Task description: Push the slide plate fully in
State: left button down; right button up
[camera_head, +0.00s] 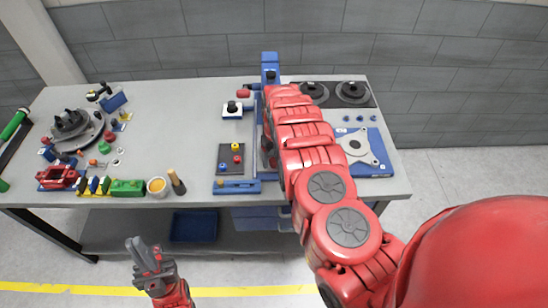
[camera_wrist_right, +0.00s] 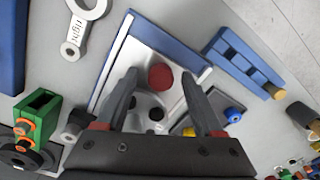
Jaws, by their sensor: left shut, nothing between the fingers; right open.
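A silver-grey plate (camera_wrist_right: 130,72) lies in a blue frame (camera_wrist_right: 163,43) in the right wrist view; it looks like the slide plate. A red round knob (camera_wrist_right: 160,77) stands on or just above it. How far in the plate sits cannot be told. My right gripper (camera_wrist_right: 162,88) is open, its fingers on either side of the red knob, with no clear contact. My left gripper (camera_head: 143,252) is shut and empty, in front of the bench.
Beside the fixture are a dark plate (camera_head: 226,153) with coloured knobs, a slotted blue block (camera_wrist_right: 243,58) and a white block (camera_head: 232,112) with a black knob. A green block (camera_wrist_right: 38,112) and a ring labelled "right" (camera_wrist_right: 72,50) lie nearby. Loose parts crowd the bench's left.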

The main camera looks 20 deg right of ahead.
jog(key=shift+f, duration=0.1)
grip_shut()
dwell(0.4)
dwell(1.1)
